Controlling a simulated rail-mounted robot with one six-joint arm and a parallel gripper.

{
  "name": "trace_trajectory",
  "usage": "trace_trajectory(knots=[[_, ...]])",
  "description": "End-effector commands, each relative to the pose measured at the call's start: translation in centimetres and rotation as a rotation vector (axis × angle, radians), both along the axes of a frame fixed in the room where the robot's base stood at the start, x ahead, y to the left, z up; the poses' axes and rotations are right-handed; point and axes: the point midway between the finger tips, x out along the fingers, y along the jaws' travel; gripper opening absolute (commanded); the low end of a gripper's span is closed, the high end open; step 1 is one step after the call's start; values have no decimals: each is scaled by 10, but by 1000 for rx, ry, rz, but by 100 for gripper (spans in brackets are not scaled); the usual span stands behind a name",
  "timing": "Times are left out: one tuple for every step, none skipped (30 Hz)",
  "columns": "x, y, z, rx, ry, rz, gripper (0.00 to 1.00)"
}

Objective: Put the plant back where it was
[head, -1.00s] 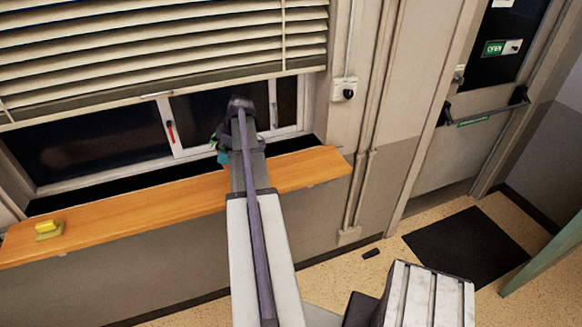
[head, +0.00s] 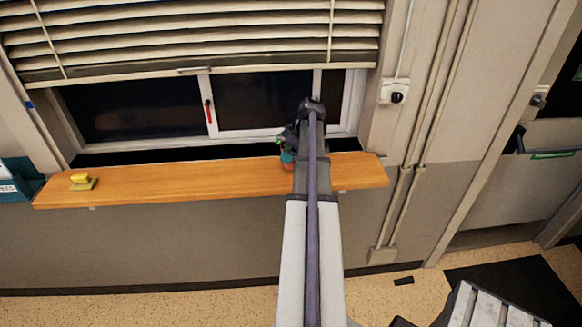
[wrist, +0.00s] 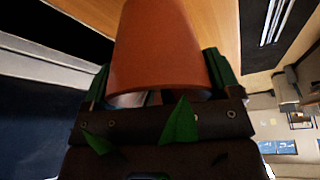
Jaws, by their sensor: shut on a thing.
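The plant is a terracotta pot (wrist: 165,45) with green leaves (wrist: 180,122). In the wrist view the pot sits between the green fingertips of my gripper (wrist: 165,80), which is shut on it. In the head view my gripper (head: 287,156) is at the right part of the orange wooden sill (head: 150,184). Only a little of the pot (head: 287,166) and dark leaves shows there beside my arm. My arm hides the rest, and I cannot tell whether the pot touches the sill.
A yellow object (head: 81,180) lies at the sill's left end. The middle of the sill is clear. The window (head: 140,108) stands behind, with a lowered blind (head: 200,35) above. A teal holder (head: 18,180) is at far left.

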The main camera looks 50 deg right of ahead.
Motion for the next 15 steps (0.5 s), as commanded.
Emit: trace_trajectory(knots=[[0, 0, -6, 0, 0, 0, 44], [0, 0, -13, 0, 0, 0, 44], [0, 0, -22, 0, 0, 0, 44], [0, 0, -28, 0, 0, 0, 44], [0, 0, -34, 0, 0, 0, 44], [0, 0, -39, 0, 0, 0, 44], [0, 0, -40, 0, 0, 0, 44], [0, 0, -39, 0, 0, 0, 44], [0, 0, -36, 0, 0, 0, 44], [0, 0, -35, 0, 0, 0, 44], [0, 0, -34, 0, 0, 0, 44], [0, 0, -34, 0, 0, 0, 44], [0, 0, -34, 0, 0, 0, 44], [0, 0, -34, 0, 0, 0, 44], [0, 0, -36, 0, 0, 0, 44]])
